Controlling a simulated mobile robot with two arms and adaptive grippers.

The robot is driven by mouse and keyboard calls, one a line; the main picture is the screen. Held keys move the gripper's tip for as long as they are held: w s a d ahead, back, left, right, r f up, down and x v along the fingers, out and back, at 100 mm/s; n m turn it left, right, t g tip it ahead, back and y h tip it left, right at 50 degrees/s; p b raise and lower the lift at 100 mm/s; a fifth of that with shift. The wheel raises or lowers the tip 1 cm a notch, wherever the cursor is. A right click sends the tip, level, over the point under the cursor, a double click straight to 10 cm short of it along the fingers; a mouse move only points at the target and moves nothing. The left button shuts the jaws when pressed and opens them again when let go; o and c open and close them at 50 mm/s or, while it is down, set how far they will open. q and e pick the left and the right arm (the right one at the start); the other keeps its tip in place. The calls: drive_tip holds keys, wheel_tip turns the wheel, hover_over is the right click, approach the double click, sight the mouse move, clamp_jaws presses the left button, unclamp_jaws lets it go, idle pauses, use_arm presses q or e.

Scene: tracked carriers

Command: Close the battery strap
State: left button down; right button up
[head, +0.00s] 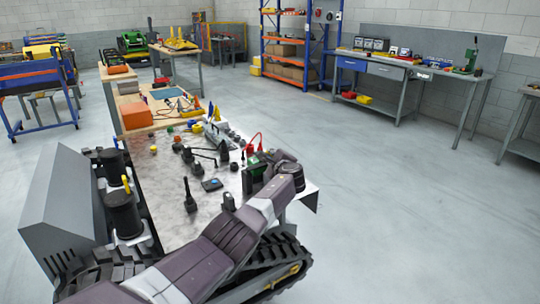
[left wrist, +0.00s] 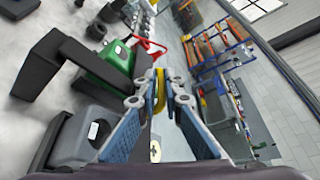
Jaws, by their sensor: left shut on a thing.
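The green battery (head: 256,161) stands at the right end of the grey worktop in the head view, beside the end of my left arm. It also shows in the left wrist view (left wrist: 112,72), left of the fingers, with a red part behind it. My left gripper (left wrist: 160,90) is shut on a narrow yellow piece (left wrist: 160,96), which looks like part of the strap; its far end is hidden. In the head view my left wrist hides the fingers. My right gripper is not seen.
The worktop (head: 165,195) carries several dark tools and knobs. Black tracks (head: 285,277) lie below my arm. The floor (head: 410,190) to the right is clear, with a workbench (head: 410,70) at the back wall.

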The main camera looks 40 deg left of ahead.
use_arm(q)
drive_tip(key=shift+w+r, duration=0.2)
drive_tip(key=shift+r, duration=0.35)
drive_tip(key=c, duration=2.2)
unclamp_jaws()
drive_tip(key=shift+o, duration=0.5)
drive_tip(key=shift+f, duration=0.45)
drive_tip(key=shift+s+d+f, duration=0.15)
drive_tip(key=shift+d, duration=0.2)
drive_tip(key=v, duration=1.1)
drive_tip(key=shift+s+r, duration=0.2)
drive_tip(key=shift+r, duration=0.1)
